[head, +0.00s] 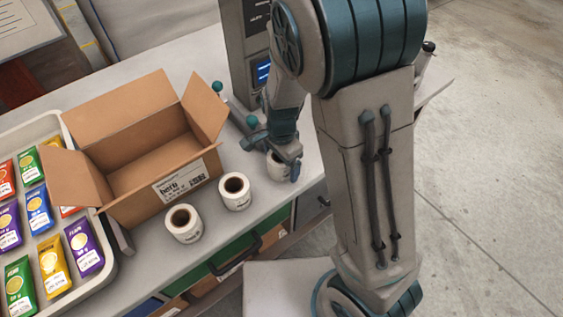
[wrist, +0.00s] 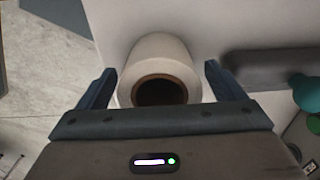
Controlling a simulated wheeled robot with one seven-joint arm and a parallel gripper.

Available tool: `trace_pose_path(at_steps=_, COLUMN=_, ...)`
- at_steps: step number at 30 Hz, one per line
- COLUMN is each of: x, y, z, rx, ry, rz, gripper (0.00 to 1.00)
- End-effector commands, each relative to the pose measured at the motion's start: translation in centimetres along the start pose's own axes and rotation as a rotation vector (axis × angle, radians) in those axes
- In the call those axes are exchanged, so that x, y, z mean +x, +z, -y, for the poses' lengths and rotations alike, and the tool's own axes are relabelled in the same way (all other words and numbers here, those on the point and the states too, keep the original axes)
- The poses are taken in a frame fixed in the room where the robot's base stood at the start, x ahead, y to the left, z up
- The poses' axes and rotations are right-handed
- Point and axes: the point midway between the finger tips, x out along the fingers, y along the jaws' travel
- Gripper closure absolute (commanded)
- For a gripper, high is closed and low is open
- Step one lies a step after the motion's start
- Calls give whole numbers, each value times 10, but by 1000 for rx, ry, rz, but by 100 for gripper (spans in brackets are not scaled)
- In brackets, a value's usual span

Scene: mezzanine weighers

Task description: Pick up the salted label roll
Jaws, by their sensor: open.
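Three white label rolls stand on the light counter (head: 220,215). One label roll (head: 184,224) is at the front left and another label roll (head: 235,191) is in the middle. The third label roll (head: 275,165) is at my gripper (head: 282,165), partly hidden by it in the head view. In the wrist view this roll (wrist: 160,62) sits between the two fingers of my gripper (wrist: 158,88), which are open on either side of it. Its dark core faces the camera. I cannot read which roll is the salted one.
An open cardboard box (head: 150,165) with a "herb" label stands left of the rolls. A white tray (head: 92,284) of colourful packets is farther left. A machine with a screen (head: 262,72) and teal knobs stands behind my gripper.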

Motion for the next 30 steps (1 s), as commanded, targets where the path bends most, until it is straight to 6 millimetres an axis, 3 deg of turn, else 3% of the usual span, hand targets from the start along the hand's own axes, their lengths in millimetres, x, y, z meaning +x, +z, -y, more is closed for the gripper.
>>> trace_pose_path(at_steps=5, x=0, y=0, z=0, rx=-1, ry=0, rz=0, gripper=11)
trace_pose_path(at_steps=11, x=0, y=0, z=0, rx=-1, ry=0, rz=0, gripper=63)
trace_pose_path(at_steps=23, x=-5, y=0, z=0, rx=-2, ry=-2, rz=1, gripper=63)
trace_pose_path(at_steps=30, x=-31, y=1, z=1, rx=-5, ry=-5, rz=1, gripper=63)
